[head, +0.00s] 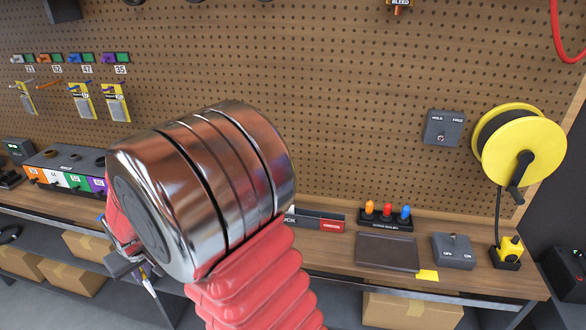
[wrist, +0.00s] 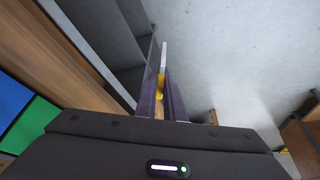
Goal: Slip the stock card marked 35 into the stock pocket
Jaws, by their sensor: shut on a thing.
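My gripper (head: 126,250) is at the lower left of the head view, partly hidden behind my arm. In the wrist view its two dark fingers (wrist: 164,98) are shut on a thin white and yellow card (wrist: 163,62), seen edge-on. The card's number cannot be read. Its white end (head: 149,286) shows below my gripper in the head view. A low black and red holder (head: 326,222) with lettering ending in "CK" is on the bench. My arm covers its left end, and I cannot tell whether it is the stock pocket.
Yellow-topped cards (head: 82,103) hang on the pegboard (head: 330,110) under numbered labels. A grey box (head: 67,160) with coloured panels is on the bench at left. A dark tray (head: 386,252), a grey switch box (head: 453,251) and a yellow reel (head: 520,146) are at right.

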